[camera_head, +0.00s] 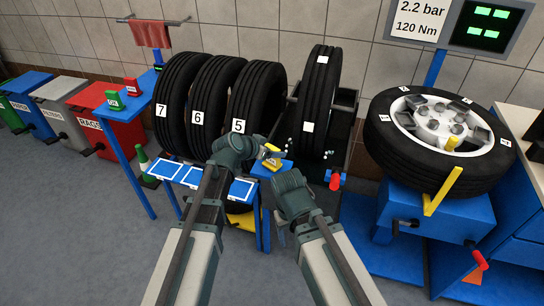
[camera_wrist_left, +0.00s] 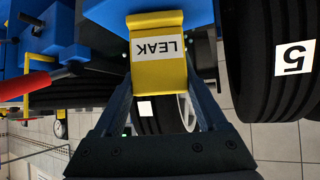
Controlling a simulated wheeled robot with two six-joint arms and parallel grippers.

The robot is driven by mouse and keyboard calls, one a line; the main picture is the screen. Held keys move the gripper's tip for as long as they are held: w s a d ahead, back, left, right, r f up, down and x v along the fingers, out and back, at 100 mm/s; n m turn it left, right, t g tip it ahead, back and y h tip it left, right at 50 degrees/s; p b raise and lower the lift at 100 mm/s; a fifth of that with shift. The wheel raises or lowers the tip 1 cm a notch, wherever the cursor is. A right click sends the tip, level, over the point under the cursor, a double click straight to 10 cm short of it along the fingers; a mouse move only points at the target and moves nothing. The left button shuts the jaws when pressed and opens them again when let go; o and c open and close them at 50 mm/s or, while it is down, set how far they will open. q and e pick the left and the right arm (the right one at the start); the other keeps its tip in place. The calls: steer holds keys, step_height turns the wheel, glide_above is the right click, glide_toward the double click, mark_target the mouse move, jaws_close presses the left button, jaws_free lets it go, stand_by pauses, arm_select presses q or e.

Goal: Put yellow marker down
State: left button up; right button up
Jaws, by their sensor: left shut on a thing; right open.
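The yellow marker (camera_wrist_left: 158,65), with a white label reading LEAK, is between the two fingers of my left gripper (camera_wrist_left: 160,90), which is shut on it. In the head view my left gripper (camera_head: 262,148) is over a small blue stand (camera_head: 285,172), with a yellow piece (camera_head: 273,149) at its fingertips. In the wrist view a blue surface lies close to the marker; I cannot tell if they touch.
Tires numbered 7 (camera_head: 172,105), 6 (camera_head: 208,105) and 5 (camera_head: 255,100) stand behind a blue rack with blue panels (camera_head: 205,180). Another tire (camera_head: 318,100) stands upright to the right. A tire with a wheel (camera_head: 400,150) lies on a blue machine.

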arm_select(q)
steer(key=shift+f, duration=0.15)
arm_select(e)
steer(key=shift+f, duration=0.15)
arm_select(q)
steer(key=shift+f, duration=0.2)
steer(key=o, duration=1.3)
arm_select(e)
steer(key=shift+f, duration=0.15)
arm_select(q)
steer(key=shift+r, duration=0.15)
